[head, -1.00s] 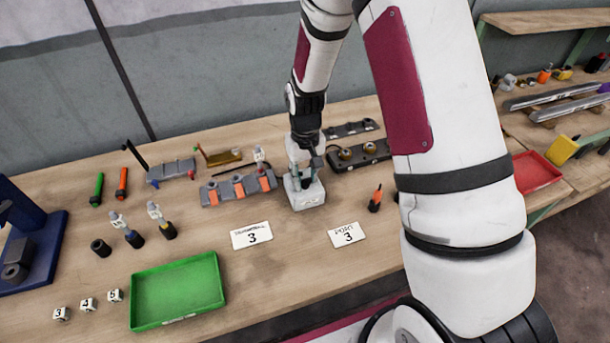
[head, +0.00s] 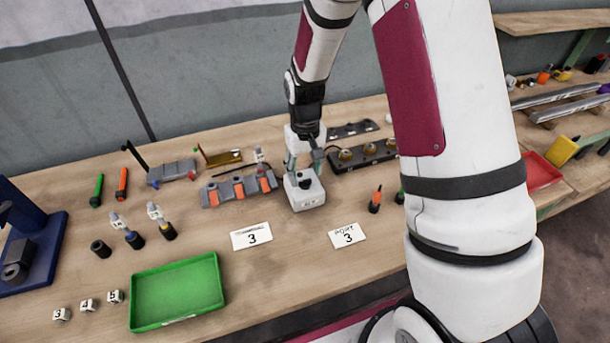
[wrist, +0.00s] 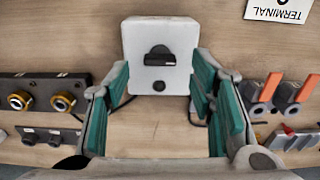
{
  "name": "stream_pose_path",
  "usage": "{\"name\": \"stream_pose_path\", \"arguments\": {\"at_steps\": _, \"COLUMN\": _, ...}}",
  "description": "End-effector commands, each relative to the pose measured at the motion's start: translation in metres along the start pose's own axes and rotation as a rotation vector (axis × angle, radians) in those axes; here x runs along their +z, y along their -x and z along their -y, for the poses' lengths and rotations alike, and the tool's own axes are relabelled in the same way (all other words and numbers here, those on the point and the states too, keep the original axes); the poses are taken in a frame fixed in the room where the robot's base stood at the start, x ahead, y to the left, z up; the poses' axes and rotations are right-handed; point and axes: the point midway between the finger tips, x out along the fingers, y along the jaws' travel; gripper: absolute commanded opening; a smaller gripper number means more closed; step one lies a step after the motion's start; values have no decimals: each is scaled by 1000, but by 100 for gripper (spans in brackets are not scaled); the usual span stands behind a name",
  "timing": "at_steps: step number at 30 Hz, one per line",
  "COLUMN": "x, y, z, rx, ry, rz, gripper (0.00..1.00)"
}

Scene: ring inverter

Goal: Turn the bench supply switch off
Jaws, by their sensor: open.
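The bench supply (head: 307,200) is a small white box on the bench, below and just in front of my gripper in the head view. In the wrist view the bench supply (wrist: 160,35) is at the top centre. Its black switch (wrist: 160,59) shows there as a dark bar lying across the picture, with a small black round spot beneath it. My gripper (wrist: 160,100) is open and empty, its teal-lined fingers spread to either side below the switch. In the head view my gripper (head: 304,160) hangs at the rear edge of the box.
A grey rack with orange parts (head: 240,188) stands close left of the supply. A dark block with brass-coloured sockets (head: 362,155) stands close right. Two labels (head: 251,236) (head: 348,235) and a green tray (head: 178,290) lie in front. Bare wood lies between them.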

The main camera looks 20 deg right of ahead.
Motion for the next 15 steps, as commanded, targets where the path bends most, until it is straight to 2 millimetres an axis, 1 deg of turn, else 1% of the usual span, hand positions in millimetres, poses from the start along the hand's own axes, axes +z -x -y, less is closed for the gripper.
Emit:
{"name": "stream_pose_path", "arguments": {"at_steps": 1, "x": -1, "y": 12, "z": 0, "rx": 0, "ry": 0, "rz": -5, "gripper": 50}}
{"name": "stream_pose_path", "arguments": {"at_steps": 3, "x": -1, "y": 27, "z": 0, "rx": 0, "ry": 0, "rz": -6, "gripper": 50}}
{"name": "stream_pose_path", "arguments": {"at_steps": 9, "x": -1, "y": 66, "z": 0, "rx": 0, "ry": 1, "rz": -5, "gripper": 50}}
{"name": "stream_pose_path", "arguments": {"at_steps": 12, "x": -1, "y": 79, "z": 0, "rx": 0, "ry": 1, "rz": -4, "gripper": 50}}
{"name": "stream_pose_path", "arguments": {"at_steps": 15, "x": 0, "y": 88, "z": 0, "rx": 0, "ry": 1, "rz": -2, "gripper": 50}}
